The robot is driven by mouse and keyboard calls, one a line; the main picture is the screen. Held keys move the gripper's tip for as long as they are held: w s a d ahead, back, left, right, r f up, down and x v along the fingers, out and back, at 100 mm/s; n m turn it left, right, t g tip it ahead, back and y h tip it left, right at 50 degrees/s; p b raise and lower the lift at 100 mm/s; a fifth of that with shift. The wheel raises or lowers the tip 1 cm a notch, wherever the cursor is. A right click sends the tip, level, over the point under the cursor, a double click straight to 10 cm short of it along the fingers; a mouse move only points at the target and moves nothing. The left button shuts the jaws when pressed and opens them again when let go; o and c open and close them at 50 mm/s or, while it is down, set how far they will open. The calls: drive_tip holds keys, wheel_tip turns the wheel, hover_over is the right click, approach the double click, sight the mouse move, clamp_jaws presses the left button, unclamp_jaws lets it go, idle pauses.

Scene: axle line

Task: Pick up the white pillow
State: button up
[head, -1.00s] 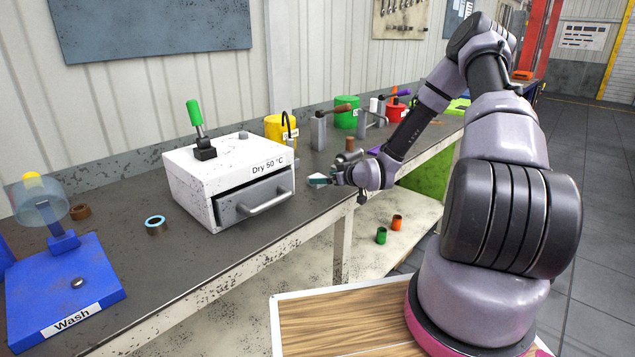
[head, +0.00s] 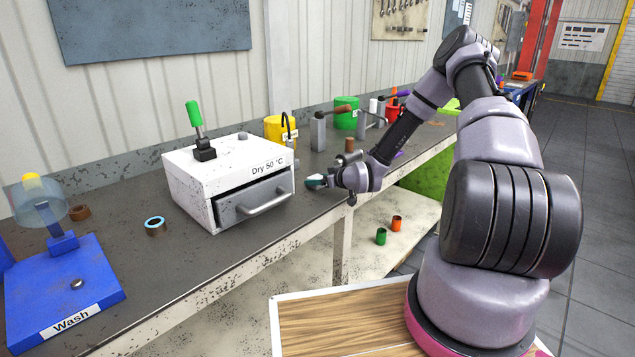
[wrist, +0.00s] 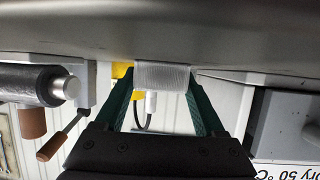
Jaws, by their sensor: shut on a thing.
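The white pillow (wrist: 163,75) shows in the wrist view as a small pale, finely ribbed piece. It sits between the tips of my gripper's two dark green fingers. My gripper (wrist: 164,80) is shut on it. In the head view my gripper (head: 316,182) is low at the front edge of the bench, just right of the white dryer box. The pillow is too small and too covered by the fingers there to make out clearly.
The white dryer box (head: 218,165), marked "Dry 50 °C", stands close on the left with its drawer handle (head: 264,203) facing out. A yellow container (head: 274,128) and a grey post (head: 318,132) stand behind.

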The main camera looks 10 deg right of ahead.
sight(318, 178)
wheel_tip(318, 178, up, 10)
drive_tip(key=shift+r, duration=0.1)
idle(0.4)
idle(1.2)
